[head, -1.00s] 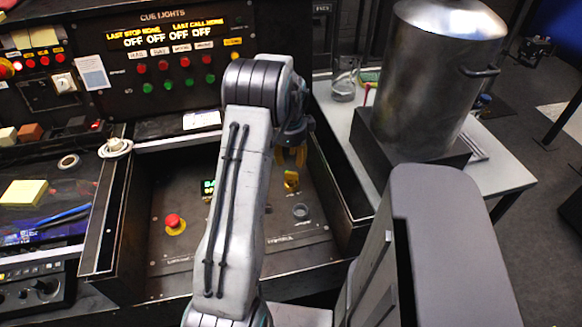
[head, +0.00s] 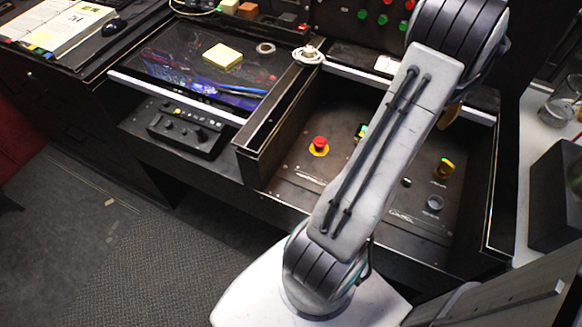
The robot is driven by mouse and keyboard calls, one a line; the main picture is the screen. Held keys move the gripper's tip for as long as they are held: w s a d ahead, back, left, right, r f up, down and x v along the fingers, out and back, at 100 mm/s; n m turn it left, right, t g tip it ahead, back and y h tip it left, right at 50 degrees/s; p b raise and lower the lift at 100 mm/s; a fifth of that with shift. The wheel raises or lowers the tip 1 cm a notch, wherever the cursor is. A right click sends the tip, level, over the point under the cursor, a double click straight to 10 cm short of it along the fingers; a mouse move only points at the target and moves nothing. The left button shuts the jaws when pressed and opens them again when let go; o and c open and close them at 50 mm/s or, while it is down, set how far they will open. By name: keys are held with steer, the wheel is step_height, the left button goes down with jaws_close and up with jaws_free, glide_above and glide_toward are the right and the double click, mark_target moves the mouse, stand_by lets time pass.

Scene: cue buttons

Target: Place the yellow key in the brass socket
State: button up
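A small yellow piece (head: 445,168), which looks like the yellow key, stands on the dark recessed panel (head: 385,215) right of my forearm. A grey ring-shaped fitting (head: 434,203) lies just in front of it, and a small dark round fitting is to its left. I cannot tell which fitting is the brass socket. My gripper (head: 449,116) shows only as a yellowish part beside my arm, above and apart from the yellow piece. The arm hides most of it, so its opening does not show.
A red mushroom button (head: 319,144) on a yellow base is at the panel's left. Raised dark walls frame the recess. A glossy desk surface (head: 205,70) with yellow notes (head: 222,56) lies to the left. A glass jar (head: 562,104) stands at right. Grey floor is open at lower left.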

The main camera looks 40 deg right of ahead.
steer(key=w+a+r+n+t, duration=0.1)
steer(key=w+a+r+n, duration=0.3)
steer(key=w+a+n, duration=0.6)
steer(key=w+a+r+n, duration=0.5)
steer(key=w+a, duration=0.3)
steer(key=a, duration=0.5)
steer(key=s+a+n+t, duration=0.1)
steer(key=s+a+n, duration=0.2)
steer(key=a+n, duration=0.5)
steer(key=s+a+n+t+y, duration=0.1)
steer(key=s+a+n, duration=0.3)
steer(key=a+n, duration=0.4)
steer(key=shift+s+a+f+n, duration=0.15)
steer(key=shift+s+a+n, duration=0.15)
steer(key=shift+a, duration=3.4)
